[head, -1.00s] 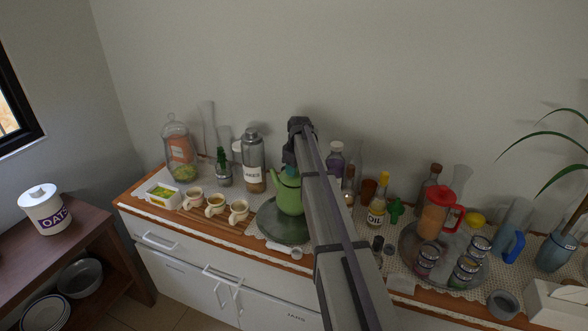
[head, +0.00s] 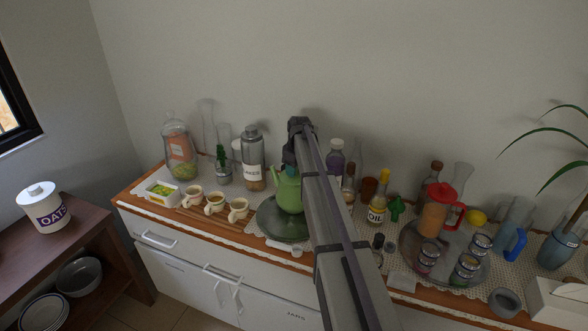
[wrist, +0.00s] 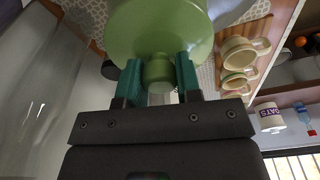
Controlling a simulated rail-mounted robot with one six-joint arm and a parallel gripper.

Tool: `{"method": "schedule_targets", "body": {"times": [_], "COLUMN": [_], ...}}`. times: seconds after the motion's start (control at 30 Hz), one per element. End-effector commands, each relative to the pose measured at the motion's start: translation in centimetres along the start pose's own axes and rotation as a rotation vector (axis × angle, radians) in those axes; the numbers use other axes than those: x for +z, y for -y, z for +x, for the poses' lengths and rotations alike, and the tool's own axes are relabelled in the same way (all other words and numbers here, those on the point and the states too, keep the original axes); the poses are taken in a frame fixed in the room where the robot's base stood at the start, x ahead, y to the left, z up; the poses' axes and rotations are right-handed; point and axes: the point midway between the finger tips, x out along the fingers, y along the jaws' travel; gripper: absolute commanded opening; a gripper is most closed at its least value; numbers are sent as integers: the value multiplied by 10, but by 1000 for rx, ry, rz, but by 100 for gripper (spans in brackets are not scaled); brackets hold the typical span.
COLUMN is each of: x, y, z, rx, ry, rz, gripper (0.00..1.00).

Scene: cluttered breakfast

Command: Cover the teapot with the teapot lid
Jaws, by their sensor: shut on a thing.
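The green teapot (head: 289,196) stands upright on a dark round tray (head: 284,228) on the sideboard. In the head view my gripper (head: 290,168) is at the top of the teapot, partly hidden by my arm. In the wrist view the teal fingers of my gripper (wrist: 158,80) are closed on both sides of a green knob, which looks like that of the teapot lid (wrist: 158,68). A large rounded green surface fills the top of that view. I cannot tell whether the lid touches the teapot's rim.
Several cups (head: 238,210) stand on a wooden board left of the teapot. A tall jar (head: 252,172) is close behind it on the left. Bottles, including one of oil (head: 377,213), stand to the right, beyond my arm.

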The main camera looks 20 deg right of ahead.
Motion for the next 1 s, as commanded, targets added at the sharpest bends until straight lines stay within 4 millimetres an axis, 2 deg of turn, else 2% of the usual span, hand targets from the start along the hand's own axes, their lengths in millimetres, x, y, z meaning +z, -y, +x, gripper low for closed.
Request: {"method": "schedule_targets", "body": {"times": [0.17, 0.2, 0.47, 0.73, 1.0], "x": [1, 0, 0, 0, -3], "y": [0, 0, 0, 0, 0], "z": [5, 3, 3, 1, -27], "rx": [0, 0, 0, 0, 0], "ry": [0, 0, 0, 0, 0], "rz": [0, 0, 0, 0, 0], "gripper": [8, 36, 61, 62, 62]}}
